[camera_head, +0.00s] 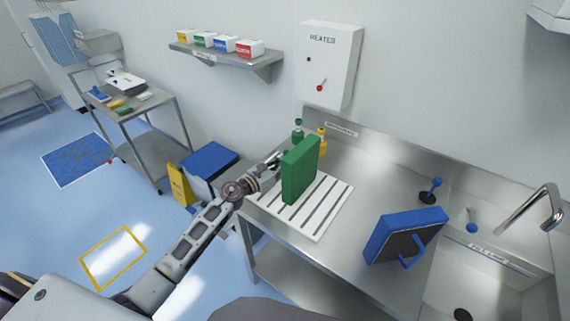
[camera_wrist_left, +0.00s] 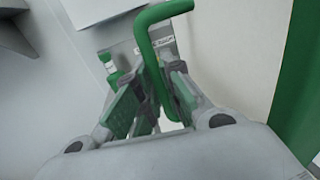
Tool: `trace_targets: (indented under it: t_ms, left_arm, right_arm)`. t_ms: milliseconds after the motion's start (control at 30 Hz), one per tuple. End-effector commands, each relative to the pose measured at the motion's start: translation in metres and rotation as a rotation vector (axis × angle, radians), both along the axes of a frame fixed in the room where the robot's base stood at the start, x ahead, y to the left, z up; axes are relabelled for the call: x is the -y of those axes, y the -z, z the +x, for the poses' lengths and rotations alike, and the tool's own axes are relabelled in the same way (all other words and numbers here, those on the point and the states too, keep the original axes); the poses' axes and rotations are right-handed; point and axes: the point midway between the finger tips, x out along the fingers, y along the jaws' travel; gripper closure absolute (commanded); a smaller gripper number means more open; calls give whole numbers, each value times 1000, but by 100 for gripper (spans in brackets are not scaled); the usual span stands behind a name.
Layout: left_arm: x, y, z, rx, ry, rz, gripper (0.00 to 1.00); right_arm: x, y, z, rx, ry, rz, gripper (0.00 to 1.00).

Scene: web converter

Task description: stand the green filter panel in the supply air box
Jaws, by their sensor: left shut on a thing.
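The green filter panel (camera_head: 300,170) is upright over the white slatted rack (camera_head: 322,218) on the steel counter; I cannot tell whether its lower edge touches the rack. My left gripper (camera_head: 277,161) is at its left side. In the left wrist view the gripper (camera_wrist_left: 150,95) is shut on the panel's green bar handle (camera_wrist_left: 158,50), and the green panel edge (camera_wrist_left: 300,80) shows at the right. I cannot make out for certain which thing is the supply air box. My right gripper is not in view.
A blue-framed panel with a handle (camera_head: 405,236) leans on the counter right of the rack. Green (camera_head: 297,131) and yellow (camera_head: 321,140) bottles stand behind the green panel. A heater box (camera_head: 328,62) hangs on the wall. The sink and tap (camera_head: 535,215) are at right.

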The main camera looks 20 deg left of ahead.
Motion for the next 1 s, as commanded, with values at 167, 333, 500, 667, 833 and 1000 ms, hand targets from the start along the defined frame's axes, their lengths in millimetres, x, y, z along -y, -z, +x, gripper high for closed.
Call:
trace_targets:
  t_ms: [167,333,500,667,833,1000]
  left_arm:
    - [0,3,0,0,0,0,88]
    - [0,3,0,0,0,0,69]
    - [0,2,0,0,0,0,69]
    - [0,2,0,0,0,0,69]
    - [0,0,0,0,0,0,69]
    - [-5,1,-8,-1,-1,1,69]
  right_arm:
    - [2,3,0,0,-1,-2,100]
    - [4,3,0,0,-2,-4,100]
    - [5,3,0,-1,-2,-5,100]
    - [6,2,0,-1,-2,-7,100]
    - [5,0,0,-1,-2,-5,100]
    - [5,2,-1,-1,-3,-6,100]
